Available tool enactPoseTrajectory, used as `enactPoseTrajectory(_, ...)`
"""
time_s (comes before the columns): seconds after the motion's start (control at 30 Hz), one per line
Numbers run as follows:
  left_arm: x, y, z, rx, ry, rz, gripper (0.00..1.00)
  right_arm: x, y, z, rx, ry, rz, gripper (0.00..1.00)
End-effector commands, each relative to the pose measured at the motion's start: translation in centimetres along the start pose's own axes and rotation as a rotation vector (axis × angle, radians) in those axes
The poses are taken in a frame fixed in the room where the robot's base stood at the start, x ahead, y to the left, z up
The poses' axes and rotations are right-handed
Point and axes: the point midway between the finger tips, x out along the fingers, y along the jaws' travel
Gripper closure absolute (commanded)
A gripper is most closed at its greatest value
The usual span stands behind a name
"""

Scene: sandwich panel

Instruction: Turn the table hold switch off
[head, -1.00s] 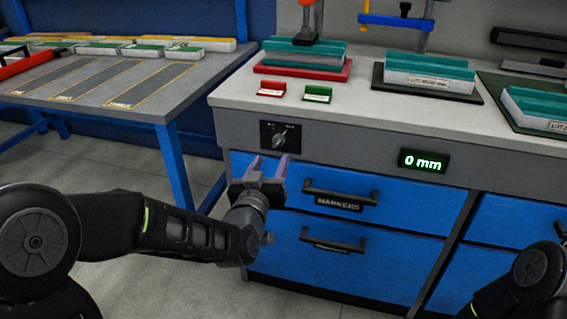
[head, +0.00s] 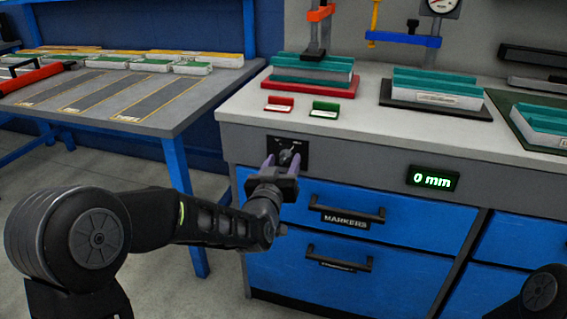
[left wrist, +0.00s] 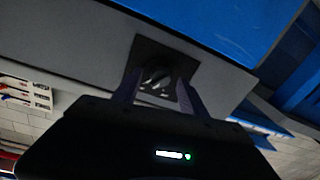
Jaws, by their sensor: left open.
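The hold switch (head: 287,154) is a grey rotary knob on a black plate, set in the grey front panel of the workbench. It also shows in the left wrist view (left wrist: 158,76), where the knob lies between my two fingers. My left gripper (head: 282,162) is open, with its fingers pointing at the switch and one on each side of the knob. I cannot tell whether the fingertips touch the knob. The lettering on the plate is too small to read. My right gripper is out of view; only a dark part of my right arm shows at the lower right.
A green "0 mm" display (head: 432,179) sits right of the switch. Blue drawers with black handles (head: 346,215) lie below. Red (head: 279,104) and green (head: 325,109) tags and clamped panels (head: 312,72) stand on the bench top. A side table (head: 150,118) is at left.

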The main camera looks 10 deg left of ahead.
Motion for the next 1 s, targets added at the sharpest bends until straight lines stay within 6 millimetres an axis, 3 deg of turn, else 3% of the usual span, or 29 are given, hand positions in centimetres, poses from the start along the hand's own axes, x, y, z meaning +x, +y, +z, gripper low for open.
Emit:
enactPoseTrajectory(0.37, 0.88, -0.02, 0.01, 0.000, -0.001, 0.000, 0.50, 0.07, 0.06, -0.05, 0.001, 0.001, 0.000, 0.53)
enactPoseTrajectory(1.0, 0.85, 0.03, -0.01, 0.001, 0.000, 0.001, 1.00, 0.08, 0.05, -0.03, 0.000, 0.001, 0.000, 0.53)
